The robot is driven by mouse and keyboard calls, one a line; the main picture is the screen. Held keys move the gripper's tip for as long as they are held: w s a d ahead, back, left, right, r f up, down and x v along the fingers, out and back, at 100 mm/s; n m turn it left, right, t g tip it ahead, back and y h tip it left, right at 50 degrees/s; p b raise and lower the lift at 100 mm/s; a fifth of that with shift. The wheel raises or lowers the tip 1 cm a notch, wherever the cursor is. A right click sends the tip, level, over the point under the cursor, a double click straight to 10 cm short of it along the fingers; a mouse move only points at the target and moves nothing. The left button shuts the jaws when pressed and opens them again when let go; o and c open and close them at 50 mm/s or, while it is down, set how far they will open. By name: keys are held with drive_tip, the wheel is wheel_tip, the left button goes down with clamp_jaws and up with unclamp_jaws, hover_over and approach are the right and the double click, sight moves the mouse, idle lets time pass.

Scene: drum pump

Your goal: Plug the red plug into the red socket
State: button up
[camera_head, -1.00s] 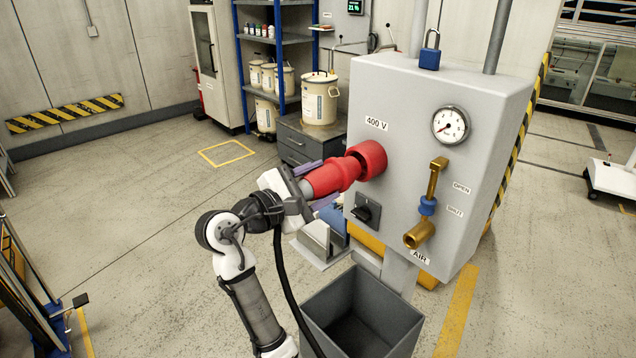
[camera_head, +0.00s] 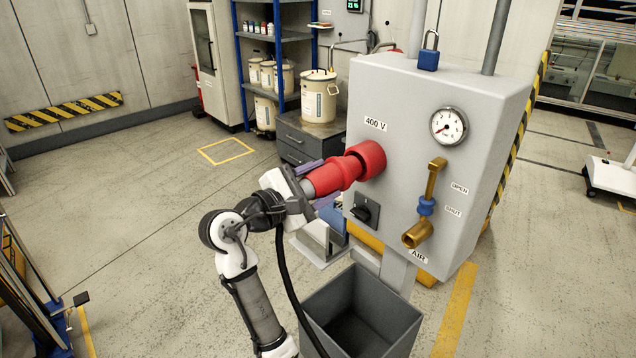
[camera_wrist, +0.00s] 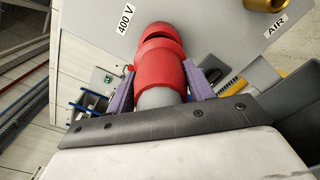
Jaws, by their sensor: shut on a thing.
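The red plug (camera_head: 334,176) has a grey rear part and is held by my gripper (camera_head: 318,185), with the purple fingers closed on either side of it. The red socket (camera_head: 368,159) is on the left of the grey panel's front, below the "400 V" label. The plug's front end meets the socket and is lined up with it; how deep it sits cannot be told. In the wrist view the plug (camera_wrist: 159,72) lies between the two fingers, and the socket (camera_wrist: 158,33) is right ahead of it, against the panel.
A black rotary switch (camera_head: 365,210) sits below the socket. A brass air valve (camera_head: 424,210) and a gauge (camera_head: 449,126) are to the right. A grey open bin (camera_head: 400,320) stands below the panel. A black cable (camera_head: 290,290) hangs beside my arm.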

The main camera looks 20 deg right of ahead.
sight(333, 177)
drive_tip(key=shift+x, duration=0.95)
drive_tip(key=shift+r+p, duration=0.1)
drive_tip(key=shift+p, duration=0.5)
drive_tip(key=shift+p+x, duration=0.5)
drive_tip(key=shift+x, duration=0.3)
idle(1.1)
drive_tip(key=o, duration=1.2)
drive_tip(key=shift+c, duration=0.2)
drive_tip(key=shift+p+v, duration=0.85)
drive_tip(key=shift+v, duration=3.6)
